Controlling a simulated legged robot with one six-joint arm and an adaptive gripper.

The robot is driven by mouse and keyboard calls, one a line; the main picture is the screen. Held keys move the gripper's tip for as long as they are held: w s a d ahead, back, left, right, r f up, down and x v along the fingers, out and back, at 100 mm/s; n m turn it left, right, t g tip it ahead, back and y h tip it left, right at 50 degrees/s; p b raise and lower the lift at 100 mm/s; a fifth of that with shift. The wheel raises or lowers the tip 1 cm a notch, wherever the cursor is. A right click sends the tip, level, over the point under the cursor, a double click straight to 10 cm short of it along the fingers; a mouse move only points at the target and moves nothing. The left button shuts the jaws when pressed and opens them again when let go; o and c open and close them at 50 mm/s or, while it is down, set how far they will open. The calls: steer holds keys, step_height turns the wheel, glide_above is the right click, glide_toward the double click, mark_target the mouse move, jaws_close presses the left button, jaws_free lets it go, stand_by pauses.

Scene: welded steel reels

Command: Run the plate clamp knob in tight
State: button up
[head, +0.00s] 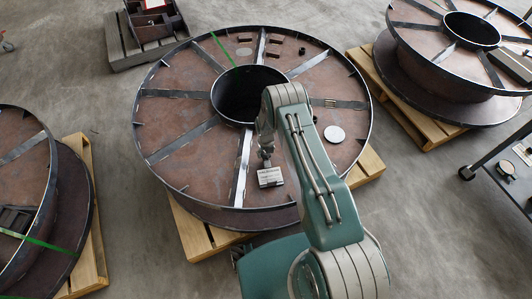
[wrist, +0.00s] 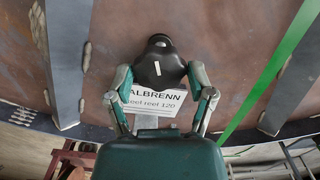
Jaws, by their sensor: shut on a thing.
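The black clamp knob (wrist: 160,66) has a short white mark on its face and stands over the white name plate (wrist: 150,101) in the wrist view. The knob is too small and hidden to make out there.
The reel has raised radial ribs and a dark open hub (head: 235,95); it lies on a wooden pallet (head: 195,238). A white disc (head: 335,134) lies on it at the right. Other reels stand left and upper right. A dark cart (head: 500,160) is at the right edge.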

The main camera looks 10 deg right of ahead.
steer(key=o, duration=1.1)
steer(key=shift+c, duration=0.2)
steer(key=shift+r, duration=3.55)
